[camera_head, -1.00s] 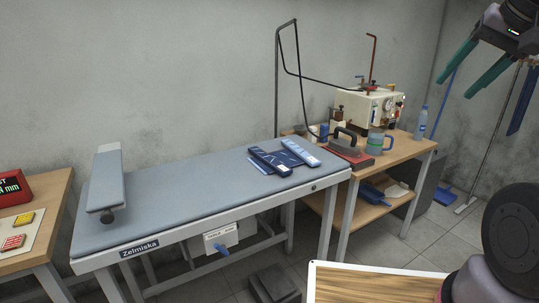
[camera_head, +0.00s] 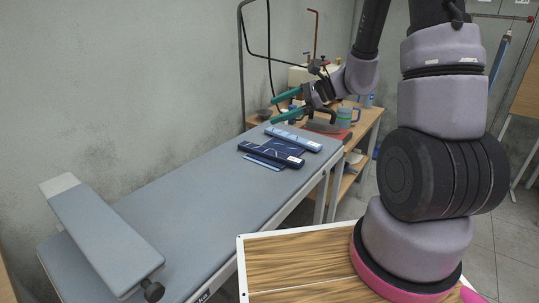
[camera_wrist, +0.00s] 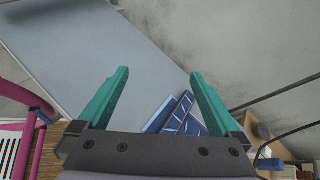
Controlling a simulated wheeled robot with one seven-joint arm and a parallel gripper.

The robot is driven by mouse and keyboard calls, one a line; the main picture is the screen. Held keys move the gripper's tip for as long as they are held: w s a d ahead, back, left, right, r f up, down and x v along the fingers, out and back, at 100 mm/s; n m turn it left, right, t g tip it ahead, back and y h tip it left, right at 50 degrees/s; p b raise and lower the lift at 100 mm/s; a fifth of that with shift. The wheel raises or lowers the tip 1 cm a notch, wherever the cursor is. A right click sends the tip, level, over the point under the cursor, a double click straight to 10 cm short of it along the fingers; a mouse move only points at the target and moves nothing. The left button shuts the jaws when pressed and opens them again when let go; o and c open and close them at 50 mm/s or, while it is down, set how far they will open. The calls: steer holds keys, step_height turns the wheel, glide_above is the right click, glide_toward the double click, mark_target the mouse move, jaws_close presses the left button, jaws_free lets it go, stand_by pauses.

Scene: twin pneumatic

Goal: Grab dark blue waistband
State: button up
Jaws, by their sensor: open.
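The dark blue waistband (camera_head: 270,155) lies flat near the far end of the grey-blue ironing table (camera_head: 190,195). A lighter blue waistband (camera_head: 293,139) lies beside it, nearer the wall, with blue folded cloth (camera_head: 284,149) between them. My gripper (camera_head: 271,112) is open and empty, its teal fingers above and behind the waistbands in the head view. In the wrist view, my gripper (camera_wrist: 160,73) shows both fingers spread apart. The blue pieces (camera_wrist: 175,113) show low between the fingers, partly hidden by the gripper body; I cannot tell them apart surely there.
A grey sleeve board (camera_head: 100,225) stands at the table's near end. Beyond the far end is a wooden bench with an iron on a red pad (camera_head: 325,127), a mug (camera_head: 344,117) and a boiler. A metal pole (camera_head: 241,65) stands by the wall. Mid-table is clear.

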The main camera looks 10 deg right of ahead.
steer(key=w+d+f+m+t, duration=0.25)
steer(key=w+f+m, duration=0.2)
steer(key=f, duration=0.35)
steer(key=m+t+h, duration=0.2)
steer(key=m+h, duration=0.1)
steer(key=m, duration=0.2)
glide_toward(269, 151)
steer(key=shift+w+a+f, duration=0.1)
steer(key=shift+a+f, duration=0.7)
steer(key=shift+f, duration=0.05)
steer(key=shift+w+r+x, duration=0.1)
steer(key=shift+w+x, duration=0.05)
steer(key=shift+x, duration=0.9)
steer(key=shift+w+r+x, duration=0.1)
steer(key=shift+x, duration=0.9)
steer(key=shift+w+r+x, duration=0.1)
steer(key=shift+w+x, duration=0.05)
steer(key=shift+x, duration=0.9)
steer(key=shift+d, duration=0.15)
steer(key=shift+c, duration=0.2)
steer(key=c, duration=1.4)
steer(key=shift+r, duration=0.1)
steer(key=shift+c, duration=0.2)
